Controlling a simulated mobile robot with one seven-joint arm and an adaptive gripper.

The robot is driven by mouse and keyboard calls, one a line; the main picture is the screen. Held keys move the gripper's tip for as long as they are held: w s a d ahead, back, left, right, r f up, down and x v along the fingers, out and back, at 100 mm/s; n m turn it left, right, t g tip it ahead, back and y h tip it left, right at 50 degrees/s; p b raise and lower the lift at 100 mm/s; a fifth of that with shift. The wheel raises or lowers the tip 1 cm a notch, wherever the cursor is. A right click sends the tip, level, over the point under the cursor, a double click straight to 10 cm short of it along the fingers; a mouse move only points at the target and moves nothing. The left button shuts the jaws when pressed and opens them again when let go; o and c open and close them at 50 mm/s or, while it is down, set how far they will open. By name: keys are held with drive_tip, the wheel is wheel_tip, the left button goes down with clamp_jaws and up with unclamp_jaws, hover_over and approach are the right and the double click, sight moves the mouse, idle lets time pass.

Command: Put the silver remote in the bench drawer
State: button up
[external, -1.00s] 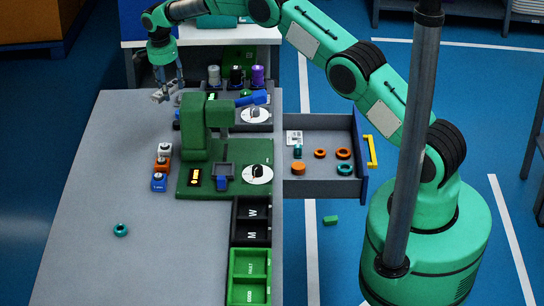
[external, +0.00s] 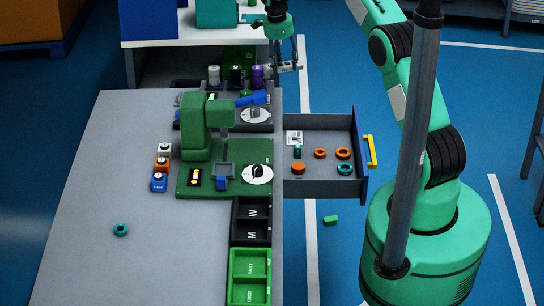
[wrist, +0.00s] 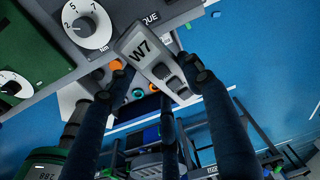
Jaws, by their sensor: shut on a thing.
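My gripper (external: 285,62) is shut on a silver remote (external: 288,67), held in the air just past the far right corner of the bench. In the wrist view the silver remote (wrist: 143,50) is tilted between my fingers, with "W7" on its pale face and dark buttons at one end. The bench drawer (external: 322,190) is pulled open on the bench's right side, nearer the camera than my gripper. It holds a white card, a small teal-topped piece, orange pieces and a teal ring. In the wrist view the remote and fingers hide part of the drawer area.
A white side table (external: 185,35) stands behind. A green block (external: 330,220) lies on the floor. Space above the drawer is clear.

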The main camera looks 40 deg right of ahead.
drive_tip(key=s+d+f+m, duration=0.1)
drive_tip(key=s+d+m, duration=0.3)
drive_tip(key=s+d, duration=0.85)
hover_over(327, 141)
wheel_tip(327, 141, down, 18)
drive_tip(key=r, duration=0.1)
drive_tip(key=shift+w+f, duration=0.1)
drive_tip(key=shift+f, duration=0.65)
drive_tip(key=shift+a+f, duration=0.1)
drive_tip(key=shift+f, duration=3.05)
drive_tip(key=shift+f+b, duration=0.35)
drive_tip(key=shift+f, duration=1.55)
drive_tip(key=shift+f, duration=0.15)
